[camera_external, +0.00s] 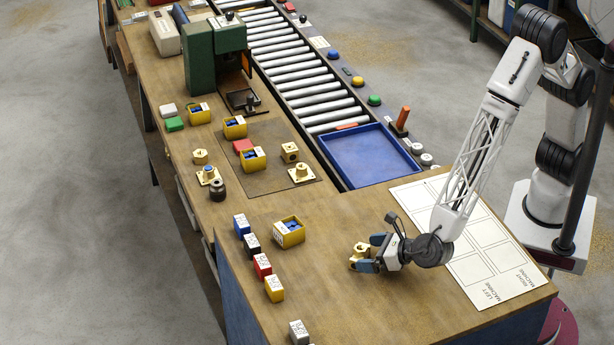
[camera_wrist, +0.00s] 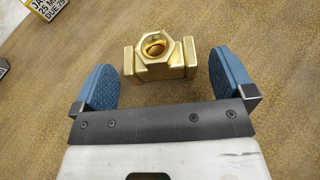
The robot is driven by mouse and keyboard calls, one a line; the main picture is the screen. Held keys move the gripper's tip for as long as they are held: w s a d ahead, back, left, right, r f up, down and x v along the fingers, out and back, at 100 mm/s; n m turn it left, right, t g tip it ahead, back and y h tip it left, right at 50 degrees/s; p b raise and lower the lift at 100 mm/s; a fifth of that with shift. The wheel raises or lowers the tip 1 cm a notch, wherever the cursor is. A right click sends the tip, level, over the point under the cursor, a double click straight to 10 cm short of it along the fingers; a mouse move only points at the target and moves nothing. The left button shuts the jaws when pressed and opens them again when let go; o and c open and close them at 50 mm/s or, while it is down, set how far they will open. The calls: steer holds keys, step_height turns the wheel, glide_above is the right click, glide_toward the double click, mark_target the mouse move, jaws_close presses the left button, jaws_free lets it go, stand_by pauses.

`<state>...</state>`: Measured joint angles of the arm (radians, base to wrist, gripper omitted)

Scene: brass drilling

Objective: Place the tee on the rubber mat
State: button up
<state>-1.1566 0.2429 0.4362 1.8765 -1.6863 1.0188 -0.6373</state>
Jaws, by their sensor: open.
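The brass tee (camera_external: 358,255) lies on the wooden bench, near its front right part. In the wrist view the tee (camera_wrist: 160,56) shows its hexagonal opening facing up, with its two ends pointing left and right. My gripper (camera_external: 371,253) is low over the bench beside the tee. In the wrist view the blue fingers of my gripper (camera_wrist: 162,78) are spread wide, one on each side of the tee, with gaps. The rubber mat (camera_external: 272,181) appears to be the dark, flat rectangle further back on the bench, bearing yellow bins and brass fittings.
A yellow bin (camera_external: 289,233) and several coloured labelled blocks (camera_external: 262,266) stand left of my gripper. A white marked sheet (camera_external: 485,262) lies to the right. A blue tray (camera_external: 370,155) sits at the roller conveyor's end. A green machine (camera_external: 214,55) stands at the back.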

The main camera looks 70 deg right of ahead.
mark_target(366, 252)
steer(key=shift+x, duration=1.6)
steer(key=shift+c, duration=0.2)
steer(key=shift+a+r, duration=0.1)
steer(key=c, duration=1.3)
steer(key=shift+o, duration=0.2)
steer(key=shift+r, duration=0.15)
steer(key=shift+r, duration=4.9)
